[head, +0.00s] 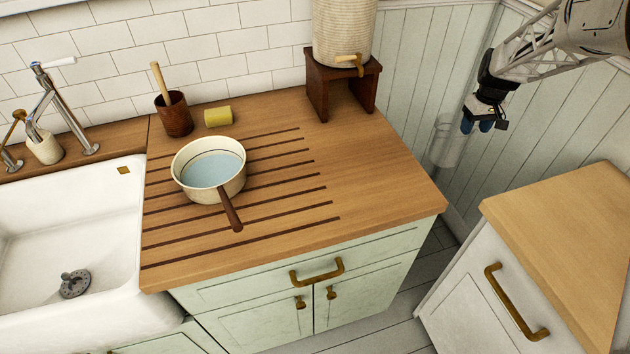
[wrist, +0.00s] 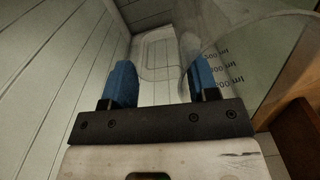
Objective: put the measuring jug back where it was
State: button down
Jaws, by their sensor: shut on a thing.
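The measuring jug (head: 446,148) is clear, with dark volume marks. In the head view it hangs in the gap between the two counters, in front of the pale panelled wall. My gripper (head: 478,124) is at the jug's upper right, with its blue fingers pointing down. In the wrist view my gripper (wrist: 162,85) is shut on the jug, its two blue fingers either side of what looks like the handle. The jug's marked body (wrist: 232,65) fills the upper right there. The exact finger contact is hard to make out through the clear material.
The wooden counter (head: 385,185) holds a pan of bluish liquid (head: 212,176), a yellow roll (head: 217,117), a brown pot with a stick (head: 174,115) and a dispenser (head: 343,30) on a wooden stand (head: 320,85). Its right front is clear. The right-hand wooden top (head: 570,235) is bare.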

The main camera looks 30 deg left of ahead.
jog(key=s+a+r+n, duration=0.2)
jog(key=s+a+r, duration=0.7)
jog(key=s+r, duration=0.25)
jog(key=s+a, duration=0.3)
jog(key=s, duration=0.7)
jog(key=s+a, duration=0.3)
jog(key=s, duration=0.8)
jog(key=s+a, duration=0.3)
jog(key=s, duration=0.8)
jog(key=shift+s+m, duration=0.15)
jog(key=shift+m, duration=0.25)
jog(key=shift+a, duration=0.2)
jog(key=w+a+f, duration=0.1)
jog(key=w+a, duration=0.8)
jog(key=w, duration=0.3)
jog(key=shift+w+a+f, duration=0.2)
jog(key=shift+w+a, duration=0.1)
jog(key=shift+a, duration=0.1)
